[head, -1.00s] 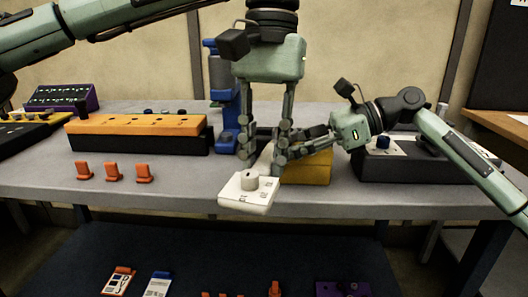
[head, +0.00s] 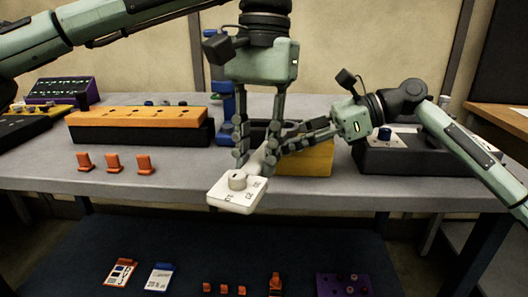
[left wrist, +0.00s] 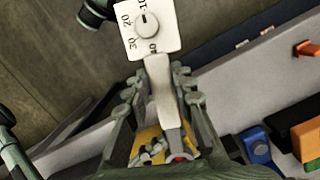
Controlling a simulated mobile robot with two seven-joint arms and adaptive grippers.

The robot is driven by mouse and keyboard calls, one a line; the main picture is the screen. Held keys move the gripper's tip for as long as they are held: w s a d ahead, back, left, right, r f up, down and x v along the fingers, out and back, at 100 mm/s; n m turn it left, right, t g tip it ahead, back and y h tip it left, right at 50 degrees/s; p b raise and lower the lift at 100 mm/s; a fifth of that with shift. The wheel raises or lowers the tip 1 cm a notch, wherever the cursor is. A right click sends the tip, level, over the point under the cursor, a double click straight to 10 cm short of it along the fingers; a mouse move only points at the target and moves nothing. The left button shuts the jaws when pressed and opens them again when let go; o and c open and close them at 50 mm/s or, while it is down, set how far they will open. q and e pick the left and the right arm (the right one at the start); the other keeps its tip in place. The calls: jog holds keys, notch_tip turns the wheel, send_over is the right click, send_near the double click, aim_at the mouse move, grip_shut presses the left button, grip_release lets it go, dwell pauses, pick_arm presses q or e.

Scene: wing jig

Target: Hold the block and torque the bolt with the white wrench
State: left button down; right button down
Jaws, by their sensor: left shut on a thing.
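The white wrench (head: 236,195) has a flat square head with a round dial and printed numbers. My left gripper (head: 256,155) points down and is shut on its handle; the head juts past the table's front edge. In the left wrist view the wrench handle (left wrist: 160,100) lies between the fingers, with a red spot near its far end. The yellow block (head: 312,160) stands on the table just right of the left gripper. My right gripper (head: 282,142) reaches in from the right in front of the block's upper part; whether it grips anything is unclear. I cannot make out the bolt.
An orange-topped black box (head: 140,120) stands at left, with three orange clips (head: 114,160) before it. A blue stand (head: 228,125) is behind the left gripper. A dark box (head: 390,160) stands at right. A lower shelf (head: 190,245) holds small parts.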

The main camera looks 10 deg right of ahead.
pick_arm(q)
jog(key=shift+w+a+m, duration=0.4)
jog(key=shift+a+m, duration=0.2)
jog(key=shift+m, duration=0.1)
jog(key=shift+a, duration=0.1)
jog(key=shift+w+a+r+m, duration=0.1)
jog(key=shift+w+a+m, duration=0.8)
jog(key=shift+w+m, duration=0.3)
jog(key=shift+t, duration=0.3)
jog(key=shift+r, duration=3.5)
jog(key=s+d+n, duration=0.2)
jog(key=s+d+f+n+g, duration=0.1)
jog(key=d+n, duration=0.1)
jog(key=shift+s+d+f+n, duration=0.2)
jog(key=shift+s+n, duration=0.2)
jog(key=shift+f, duration=2.15)
